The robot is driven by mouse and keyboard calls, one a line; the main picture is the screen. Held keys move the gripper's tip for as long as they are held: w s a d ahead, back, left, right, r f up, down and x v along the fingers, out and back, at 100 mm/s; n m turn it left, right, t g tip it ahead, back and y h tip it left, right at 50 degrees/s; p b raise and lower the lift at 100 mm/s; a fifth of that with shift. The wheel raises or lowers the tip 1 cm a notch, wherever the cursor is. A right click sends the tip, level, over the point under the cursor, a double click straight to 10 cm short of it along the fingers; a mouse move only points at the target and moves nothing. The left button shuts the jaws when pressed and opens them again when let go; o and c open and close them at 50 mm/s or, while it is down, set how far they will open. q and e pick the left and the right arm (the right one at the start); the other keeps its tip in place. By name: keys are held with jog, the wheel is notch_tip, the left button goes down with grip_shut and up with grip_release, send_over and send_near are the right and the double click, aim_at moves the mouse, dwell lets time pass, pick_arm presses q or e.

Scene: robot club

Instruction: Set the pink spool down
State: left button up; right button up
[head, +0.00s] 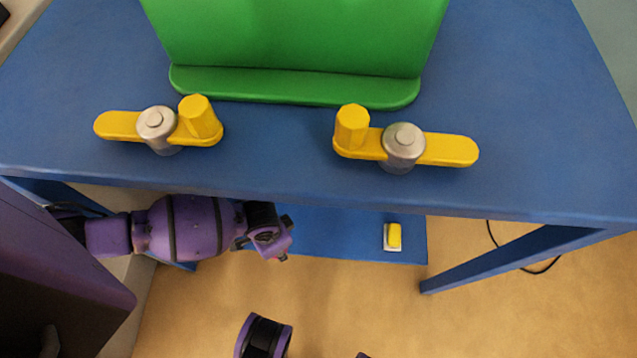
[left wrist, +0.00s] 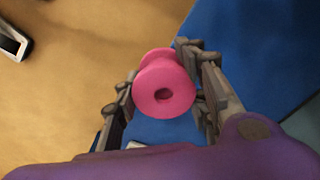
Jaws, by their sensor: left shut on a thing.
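The pink spool (left wrist: 166,90) sits between the fingers of my left gripper (left wrist: 163,90) in the left wrist view, its round end with a dark centre hole facing the camera. The fingers are shut on it from both sides. In the head view my left gripper (head: 278,243) is below the front edge of the blue table, over the left part of a lower blue surface (head: 340,238). The spool is mostly hidden there. I cannot tell whether it touches the surface below.
The blue table (head: 545,120) overhangs my left arm. It bears a green stand (head: 300,40) and two yellow cranks (head: 118,126) (head: 450,149). A yellow-and-white block (head: 393,237) lies on the lower blue surface, right of my gripper. A blue leg (head: 510,258) and black cable (head: 541,271) are at right.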

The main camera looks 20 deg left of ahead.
aim_at(316, 235)
pick_arm(q)
jog(key=w+d+f+b, duration=0.2)
jog(key=w, duration=0.1)
jog(key=w+d+f+b, duration=0.2)
jog(key=w+f, duration=0.1)
jog(key=w+d+f+b, duration=0.2)
jog(key=w+f+b, duration=0.1)
jog(key=shift+w, duration=0.35)
jog(key=shift+w+d+f+b, duration=0.3)
jog(key=shift+w+f, duration=0.1)
jog(key=shift+w, duration=0.05)
jog(key=shift+w+d+f, duration=0.1)
jog(key=shift+w+f, duration=0.05)
jog(key=shift+f, duration=0.05)
jog(key=f, duration=0.1)
jog(key=f+b, duration=0.2)
jog(key=shift+w+d+f, duration=0.1)
jog(key=shift+w+f, duration=0.15)
jog(key=shift+f, duration=0.05)
jog(key=shift+r, duration=0.15)
jog(key=o, duration=1.3)
jog(key=shift+c, duration=0.2)
pick_arm(e)
notch_tip(316, 235, down, 10)
jog(key=s+g, duration=0.1)
jog(key=shift+s+d+n, duration=0.15)
jog(key=shift+d+n, duration=0.2)
jog(key=shift+n, duration=0.05)
jog(key=shift+s, duration=0.15)
